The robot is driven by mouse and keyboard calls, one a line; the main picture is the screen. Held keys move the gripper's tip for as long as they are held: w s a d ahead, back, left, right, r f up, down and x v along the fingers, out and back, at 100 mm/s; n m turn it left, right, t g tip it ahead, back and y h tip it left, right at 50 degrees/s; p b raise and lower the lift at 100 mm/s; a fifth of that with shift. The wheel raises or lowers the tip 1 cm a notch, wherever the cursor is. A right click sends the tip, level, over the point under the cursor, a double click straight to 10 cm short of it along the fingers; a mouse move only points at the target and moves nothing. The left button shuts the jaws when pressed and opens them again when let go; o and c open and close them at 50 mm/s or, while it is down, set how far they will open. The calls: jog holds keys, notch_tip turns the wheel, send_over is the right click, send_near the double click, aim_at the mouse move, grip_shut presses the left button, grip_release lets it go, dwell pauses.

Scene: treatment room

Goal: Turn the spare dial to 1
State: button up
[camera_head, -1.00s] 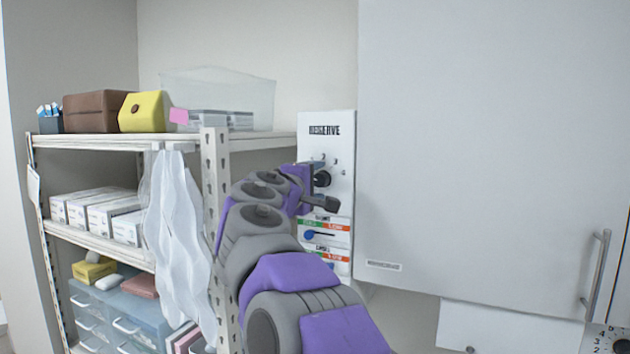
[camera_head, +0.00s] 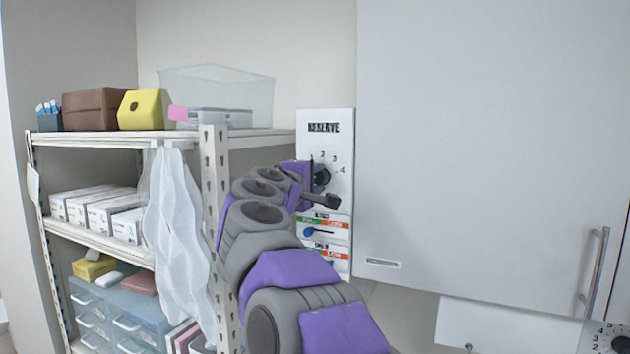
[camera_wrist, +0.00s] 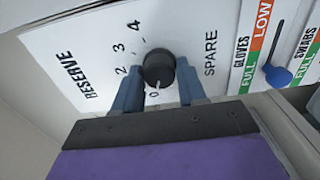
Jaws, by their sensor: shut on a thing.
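The spare dial is a black round knob (camera_wrist: 158,66) on a white panel (camera_wrist: 100,52) headed RESERVE, with SPARE printed beside the knob. The numbers 2, 3 and 4 and a 0 show around it; the place of 1 is hidden by a finger. The knob's white mark points at about the 0. My gripper (camera_wrist: 159,82) is shut on the knob, one blue-grey finger on each side. In the head view the dial (camera_head: 321,177) is partly covered by my gripper (camera_head: 312,178).
Sliders labelled GLOVES (camera_wrist: 274,72) and SWABS sit on the same panel beside the dial. A large white cabinet door (camera_head: 480,140) is just right of the panel. A shelf rack (camera_head: 214,150) with boxes stands at left. Another dial (camera_head: 622,344) is at lower right.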

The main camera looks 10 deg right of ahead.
jog(key=shift+w+d+f+m+b, duration=0.1)
jog(key=shift+f+m+b, duration=0.2)
jog(key=shift+m+b, duration=0.4)
jog(key=shift+b, duration=0.25)
jog(key=shift+f+m+b, duration=0.15)
jog(key=shift+m+b, duration=0.8)
jog(key=shift+m, duration=0.05)
jog(key=shift+m+b, duration=1.15)
jog(key=shift+m, duration=0.45)
